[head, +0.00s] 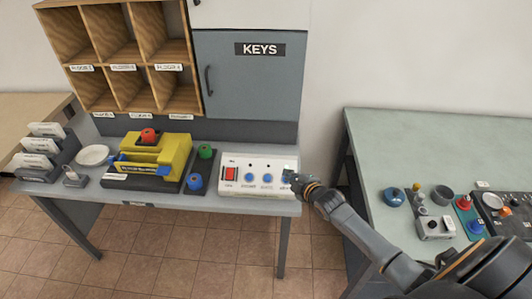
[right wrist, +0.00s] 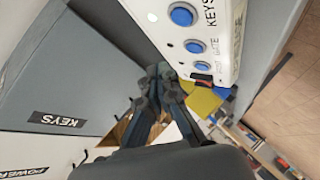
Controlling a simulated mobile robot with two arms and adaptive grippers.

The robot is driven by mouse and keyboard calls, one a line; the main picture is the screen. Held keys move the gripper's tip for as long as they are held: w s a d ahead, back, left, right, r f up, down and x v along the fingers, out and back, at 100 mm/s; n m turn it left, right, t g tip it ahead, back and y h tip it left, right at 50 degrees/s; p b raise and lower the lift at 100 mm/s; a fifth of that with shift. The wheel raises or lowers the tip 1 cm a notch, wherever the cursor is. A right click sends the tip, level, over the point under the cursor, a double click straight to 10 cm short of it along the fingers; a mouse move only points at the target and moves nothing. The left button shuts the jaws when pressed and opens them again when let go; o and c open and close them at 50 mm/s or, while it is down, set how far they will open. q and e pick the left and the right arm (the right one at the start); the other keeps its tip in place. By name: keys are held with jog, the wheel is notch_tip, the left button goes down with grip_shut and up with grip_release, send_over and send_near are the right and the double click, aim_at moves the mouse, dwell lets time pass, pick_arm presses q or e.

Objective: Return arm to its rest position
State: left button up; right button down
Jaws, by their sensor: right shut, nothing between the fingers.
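My right arm comes in from the lower right in the head view, and its gripper (head: 302,183) is at the right end of the white button panel (head: 258,163). In the right wrist view my right gripper (right wrist: 163,72) is shut with nothing in it, close beside the panel (right wrist: 230,45) and its blue buttons (right wrist: 181,16). From the head view I cannot tell whether the fingertips touch the panel. The gripper hides part of the panel's right end. My left gripper is not in view.
A grey KEYS cabinet (head: 248,85) and wooden pigeonholes (head: 122,52) stand behind the desk. A yellow machine (head: 172,152) and a white plate (head: 92,155) are on the desk.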

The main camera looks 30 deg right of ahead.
jog(key=s+a+f+m+g, duration=0.3)
jog(key=s+a+m+g, duration=0.15)
jog(key=s+a, duration=0.95)
jog(key=s+a+r+m+g, duration=0.1)
jog(key=s+r+m+g, duration=0.2)
jog(key=s, duration=0.7)
jog(key=s+a+r+m+g, duration=0.2)
jog(key=s+r+m+g, duration=0.1)
jog(key=s, duration=0.6)
notch_tip(320, 180, down, 28)
jog(key=s+r+b, duration=0.1)
jog(key=b, duration=0.1)
jog(key=s+d+f+g+b, duration=0.1)
jog(key=s+d+f+g, duration=0.1)
jog(key=s+f, duration=1.5)
notch_tip(320, 180, down, 2)
jog(key=shift+d+f, duration=0.1)
jog(key=shift+d, duration=0.5)
